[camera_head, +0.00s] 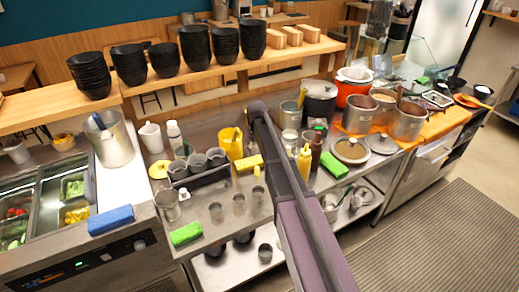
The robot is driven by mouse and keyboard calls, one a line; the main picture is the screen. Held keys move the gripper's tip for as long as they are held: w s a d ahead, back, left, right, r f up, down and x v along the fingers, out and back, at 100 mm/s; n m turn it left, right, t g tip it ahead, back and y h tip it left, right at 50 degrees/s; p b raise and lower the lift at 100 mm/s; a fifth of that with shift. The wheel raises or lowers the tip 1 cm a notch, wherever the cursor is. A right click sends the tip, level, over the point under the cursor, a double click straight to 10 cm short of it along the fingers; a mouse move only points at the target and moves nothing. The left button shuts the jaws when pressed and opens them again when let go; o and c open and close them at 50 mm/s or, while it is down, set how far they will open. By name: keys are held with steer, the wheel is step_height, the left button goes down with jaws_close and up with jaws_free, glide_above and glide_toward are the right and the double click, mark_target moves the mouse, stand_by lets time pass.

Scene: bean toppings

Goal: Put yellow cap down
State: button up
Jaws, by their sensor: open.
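A round yellow piece that looks like the yellow cap (160,169) is on the left part of the steel counter, beside the dark rack of grey cups. I cannot tell whether it lies on the counter or sits on a container. A small yellow-topped item (257,171) stands near the counter's middle; it is too small to make out. My arm crosses the middle of the view from the bottom edge to the counter's far side. My gripper does not show, and whether it touches anything is hidden.
The steel counter (213,230) holds a yellow cup (231,143), a yellow block (249,163), a green sponge (186,234), a yellow bottle (305,163) and several metal cups. Pots stand at right. A wooden shelf (190,82) with black bowls runs behind.

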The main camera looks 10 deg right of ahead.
stand_by(0.7)
steer(key=s+d+m, duration=0.1)
steer(key=s+m, duration=0.2)
steer(key=s, duration=2.6)
steer(key=shift+s+m, duration=0.3)
